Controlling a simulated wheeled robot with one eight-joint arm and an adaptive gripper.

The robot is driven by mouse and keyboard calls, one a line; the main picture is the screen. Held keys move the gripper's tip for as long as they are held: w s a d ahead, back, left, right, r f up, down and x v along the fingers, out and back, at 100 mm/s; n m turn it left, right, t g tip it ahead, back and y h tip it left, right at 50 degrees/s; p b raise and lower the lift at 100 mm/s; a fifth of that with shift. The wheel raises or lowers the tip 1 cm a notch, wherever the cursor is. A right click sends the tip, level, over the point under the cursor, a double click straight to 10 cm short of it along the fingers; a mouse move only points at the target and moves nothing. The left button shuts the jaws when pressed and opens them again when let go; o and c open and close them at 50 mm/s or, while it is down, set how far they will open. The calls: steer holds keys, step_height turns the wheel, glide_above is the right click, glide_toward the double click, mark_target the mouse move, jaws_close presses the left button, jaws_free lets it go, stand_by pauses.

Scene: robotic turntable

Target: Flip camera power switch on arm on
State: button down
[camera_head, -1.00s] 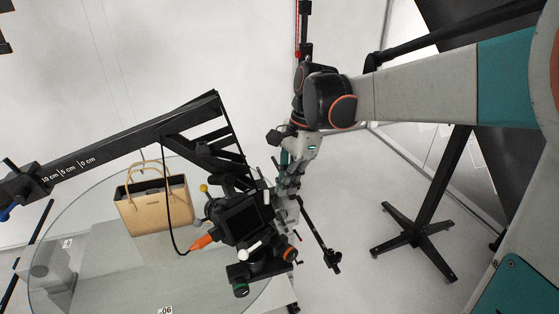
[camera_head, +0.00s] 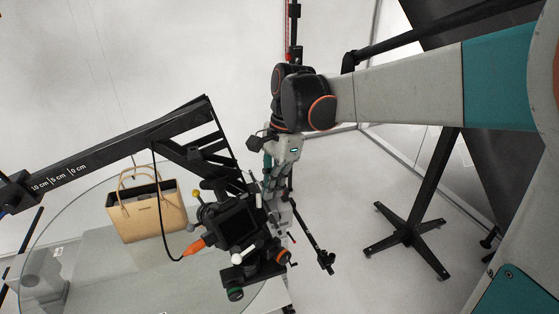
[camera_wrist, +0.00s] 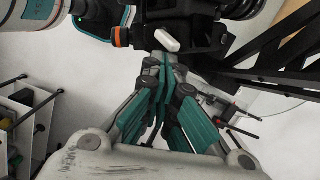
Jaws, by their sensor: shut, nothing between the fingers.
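The black camera rig (camera_head: 236,226) hangs on the end of a black arm (camera_head: 112,158) marked with a cm scale. In the head view my gripper (camera_head: 280,213) is close beside the rig's right side, its tips partly hidden. In the wrist view my gripper (camera_wrist: 163,62) has its teal fingers together, shut and empty. The tips are just below a white knob (camera_wrist: 167,41) on the camera rig (camera_wrist: 183,28). I cannot tell whether they touch it. I cannot clearly make out the power switch or its position.
A tan handbag (camera_head: 147,212) stands on a round glass turntable (camera_head: 90,275) left of the rig. An orange plug (camera_head: 194,247) and black cable are at the rig's left. A black stand (camera_head: 410,232) is on the floor at right.

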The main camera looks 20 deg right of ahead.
mark_target(259, 194)
steer(key=shift+s+a+r+n+t+h, duration=0.1)
steer(key=shift+a+r+n+t+h, duration=0.3)
steer(key=shift+h, duration=0.4)
steer(key=shift+s+a+r+n+t+h+b, duration=0.1)
steer(key=shift+a+r+n+t+h+b, duration=0.1)
steer(key=shift+a+n+t+h+b, duration=0.4)
steer(key=shift+w+a+r+n+t+h+b, duration=0.15)
steer(key=shift+a+n+t+h+b, duration=0.1)
steer(key=shift+n+h, duration=0.5)
steer(key=shift+s+a+r+n+t+h+b, duration=0.2)
steer(key=shift+a+n+t+h+b, duration=0.2)
steer(key=shift+h, duration=0.45)
steer(key=shift+a+r, duration=0.1)
steer(key=shift+a, duration=0.1)
steer(key=shift+r, duration=0.15)
